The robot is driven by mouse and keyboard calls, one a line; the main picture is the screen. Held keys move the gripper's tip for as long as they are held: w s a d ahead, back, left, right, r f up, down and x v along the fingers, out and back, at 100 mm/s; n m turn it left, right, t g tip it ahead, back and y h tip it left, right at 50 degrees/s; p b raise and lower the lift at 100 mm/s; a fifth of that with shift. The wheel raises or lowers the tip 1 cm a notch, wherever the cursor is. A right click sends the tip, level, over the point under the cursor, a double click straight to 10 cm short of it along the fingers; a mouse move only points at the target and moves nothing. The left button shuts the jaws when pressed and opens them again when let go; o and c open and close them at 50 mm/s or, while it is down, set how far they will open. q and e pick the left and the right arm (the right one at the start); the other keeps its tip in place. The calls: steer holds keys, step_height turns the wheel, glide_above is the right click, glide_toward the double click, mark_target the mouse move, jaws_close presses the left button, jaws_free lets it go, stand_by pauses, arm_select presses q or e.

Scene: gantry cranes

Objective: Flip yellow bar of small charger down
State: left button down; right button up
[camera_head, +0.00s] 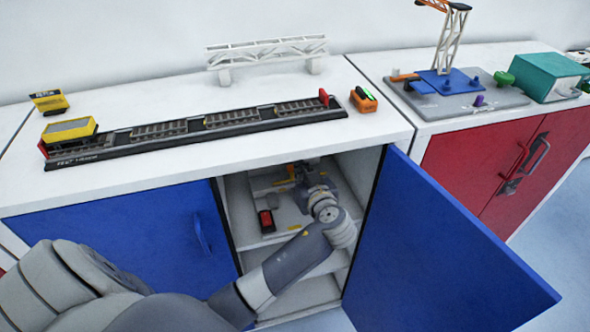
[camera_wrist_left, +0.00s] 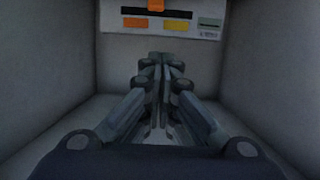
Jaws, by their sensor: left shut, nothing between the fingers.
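A pale panel (camera_wrist_left: 205,25) stands at the back of the open cabinet compartment in the left wrist view. It carries an orange block (camera_wrist_left: 155,5), an orange bar (camera_wrist_left: 135,22), a yellow bar (camera_wrist_left: 178,26) and a small greenish label. In the head view an orange-yellow bar (camera_head: 284,182) shows inside the cabinet, beside my gripper. I cannot tell for sure which part is the small charger. My left gripper (camera_wrist_left: 165,60) is shut and empty, pointing at the panel just below the bars. It also shows inside the cabinet in the head view (camera_head: 302,172).
A red and black block (camera_head: 266,220) lies on the cabinet shelf. The open blue door (camera_head: 440,250) stands to the right of my arm; the closed blue door (camera_head: 130,250) is to the left. A train track (camera_head: 190,130) and an orange device (camera_head: 363,100) are on top.

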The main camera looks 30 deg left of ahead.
arm_select(q)
steer(key=w+a+f+p, duration=0.1)
steer(key=w+a+f, duration=0.1)
steer(key=w+a+f+p, duration=0.2)
steer(key=a, duration=0.1)
steer(key=shift+w+f, duration=0.15)
steer(key=shift+f, duration=0.2)
steer(key=shift+d+f, duration=0.15)
steer(key=shift+f, duration=0.1)
stand_by(0.3)
